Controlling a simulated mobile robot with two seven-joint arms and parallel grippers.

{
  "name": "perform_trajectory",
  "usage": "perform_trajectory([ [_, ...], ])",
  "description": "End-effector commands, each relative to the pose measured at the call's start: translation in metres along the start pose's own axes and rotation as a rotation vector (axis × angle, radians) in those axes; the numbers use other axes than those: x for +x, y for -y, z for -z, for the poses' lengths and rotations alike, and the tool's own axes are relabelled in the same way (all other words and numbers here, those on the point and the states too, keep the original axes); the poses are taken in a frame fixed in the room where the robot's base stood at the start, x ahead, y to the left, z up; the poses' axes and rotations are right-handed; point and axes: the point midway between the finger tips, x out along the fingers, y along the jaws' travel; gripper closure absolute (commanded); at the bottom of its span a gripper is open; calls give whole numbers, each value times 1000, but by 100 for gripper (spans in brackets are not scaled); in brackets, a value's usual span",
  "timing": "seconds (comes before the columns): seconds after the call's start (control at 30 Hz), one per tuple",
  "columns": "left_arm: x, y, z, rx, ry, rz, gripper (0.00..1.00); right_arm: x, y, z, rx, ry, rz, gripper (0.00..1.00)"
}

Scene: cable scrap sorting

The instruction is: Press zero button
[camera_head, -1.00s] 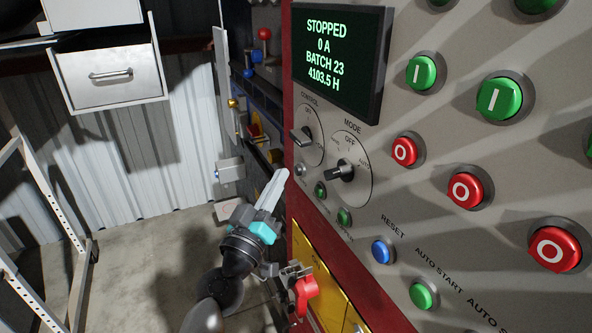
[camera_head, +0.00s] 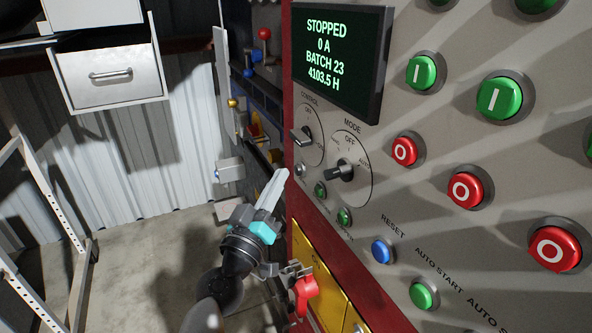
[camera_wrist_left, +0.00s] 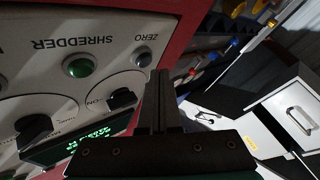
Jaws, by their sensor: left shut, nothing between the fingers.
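The zero button is a small grey button (camera_head: 300,170) at the lower left of the grey control panel (camera_head: 440,130). In the left wrist view the grey button (camera_wrist_left: 143,59) sits beside the upside-down ZERO label. My left gripper (camera_head: 283,174) is shut and empty, with its fingertips just left of the button in the head view. In the wrist view the shut fingers (camera_wrist_left: 159,76) end close beside the button, partly over its edge. I cannot tell whether they touch it. My right gripper is not in view.
A green button (camera_head: 320,190) and the control knob (camera_head: 302,137) are close to the zero button. The mode knob (camera_head: 340,172) is to the right. A red padlock-like part (camera_head: 304,292) hangs below my arm. The display (camera_head: 338,55) reads STOPPED, 0 A.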

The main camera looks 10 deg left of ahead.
Motion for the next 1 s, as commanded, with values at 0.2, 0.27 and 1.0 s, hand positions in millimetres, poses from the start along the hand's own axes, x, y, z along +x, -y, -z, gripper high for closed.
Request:
perform_trajectory([
  [0.2,0,0,0,0,0,0,100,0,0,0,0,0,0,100],
  [0.27,0,0,0,0,0,0,100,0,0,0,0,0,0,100],
  [1.0,5,-4,-4,0,0,-2,100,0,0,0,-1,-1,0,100],
])
